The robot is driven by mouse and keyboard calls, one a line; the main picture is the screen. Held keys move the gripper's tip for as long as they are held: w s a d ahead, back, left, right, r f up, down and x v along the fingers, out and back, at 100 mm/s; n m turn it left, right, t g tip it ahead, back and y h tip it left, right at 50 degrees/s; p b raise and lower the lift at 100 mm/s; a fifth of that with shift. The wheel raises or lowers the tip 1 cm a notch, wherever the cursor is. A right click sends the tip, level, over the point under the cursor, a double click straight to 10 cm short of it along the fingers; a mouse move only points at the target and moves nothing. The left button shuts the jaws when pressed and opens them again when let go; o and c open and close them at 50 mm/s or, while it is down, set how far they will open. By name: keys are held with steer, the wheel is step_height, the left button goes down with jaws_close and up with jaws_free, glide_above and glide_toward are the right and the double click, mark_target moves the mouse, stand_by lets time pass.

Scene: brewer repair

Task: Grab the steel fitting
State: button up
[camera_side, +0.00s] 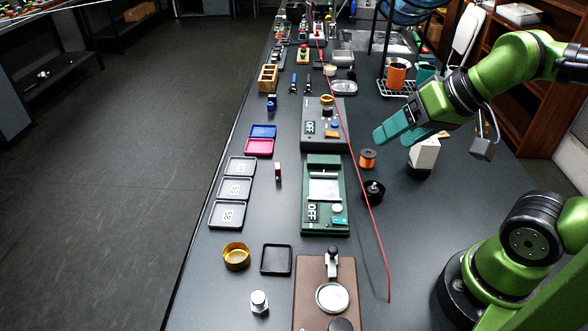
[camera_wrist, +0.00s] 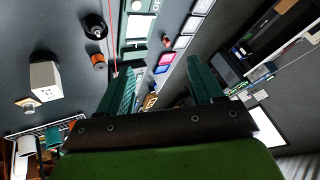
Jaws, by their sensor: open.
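A silver fitting with a hex-like body and pale top (camera_side: 259,302), which looks like the steel fitting, stands upright on the dark table near the front left in the side view. I cannot make it out in the wrist view. My gripper (camera_side: 394,134) is in the air over the right side of the table, far behind and to the right of the fitting. Its two teal fingers are spread apart with nothing between them, as the wrist view (camera_wrist: 161,72) also shows.
Near the fitting are a gold cup (camera_side: 236,262), a black square tray (camera_side: 276,270) and a brown unit (camera_side: 310,285). A green unit (camera_side: 325,228) stands mid-table. A white box (camera_side: 424,152) and orange spool (camera_side: 367,159) sit near my gripper. A red line crosses the table.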

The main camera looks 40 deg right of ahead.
steer(key=n+g+y, duration=0.2)
steer(key=n+g, duration=0.3)
steer(key=n, duration=1.3)
glide_toward(260, 297)
steer(key=x, duration=0.3)
steer(key=s+x, duration=0.1)
steer(key=x, duration=0.1)
steer(key=shift+f, duration=0.15)
steer(key=shift+w+x, duration=0.25)
steer(key=shift+x, duration=1.2)
steer(key=shift+w+x, duration=0.2)
steer(key=shift+x, duration=1.3)
steer(key=c, duration=1.2)
